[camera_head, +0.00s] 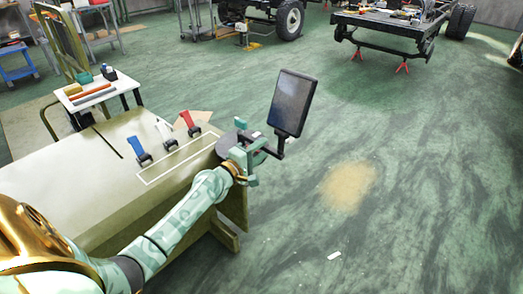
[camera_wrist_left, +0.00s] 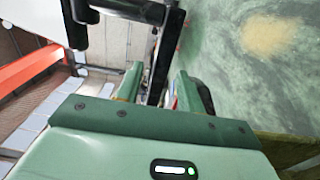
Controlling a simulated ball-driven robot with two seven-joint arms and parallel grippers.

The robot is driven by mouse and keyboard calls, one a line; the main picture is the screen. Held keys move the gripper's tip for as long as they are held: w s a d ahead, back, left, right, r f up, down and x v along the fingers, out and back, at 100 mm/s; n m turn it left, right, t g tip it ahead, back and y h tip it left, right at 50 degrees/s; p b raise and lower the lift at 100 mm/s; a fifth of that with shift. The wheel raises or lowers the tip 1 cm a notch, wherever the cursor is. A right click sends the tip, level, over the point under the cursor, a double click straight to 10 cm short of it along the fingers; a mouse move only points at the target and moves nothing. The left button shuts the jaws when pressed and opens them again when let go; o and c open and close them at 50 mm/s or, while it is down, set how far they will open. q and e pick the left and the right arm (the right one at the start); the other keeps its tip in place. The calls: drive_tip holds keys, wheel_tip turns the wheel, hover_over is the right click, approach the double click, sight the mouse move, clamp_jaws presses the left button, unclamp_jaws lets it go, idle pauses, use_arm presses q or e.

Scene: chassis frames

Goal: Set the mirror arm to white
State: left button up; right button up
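A dark rectangular mirror (camera_head: 292,103) stands on a black mirror arm (camera_head: 271,151) at the bench's right corner. A grey round disc (camera_head: 233,143) lies at the arm's pivot. A blue marker (camera_head: 138,148), a white marker (camera_head: 165,132) and a red marker (camera_head: 189,122) stand on the bench in a row to the left. My left gripper (camera_head: 252,160) is at the mirror arm. In the left wrist view its fingers (camera_wrist_left: 158,88) stand apart on either side of a black bar (camera_wrist_left: 160,65), with a narrow gap showing. My right gripper is out of view.
The bench (camera_head: 70,190) carries a white outlined rectangle (camera_head: 180,158). A small white table (camera_head: 97,92) with tools stands behind it. Vehicle frames (camera_head: 385,25) stand at the back.

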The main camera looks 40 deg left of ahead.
use_arm(q)
drive_tip(key=shift+w, duration=0.4)
clamp_jaws()
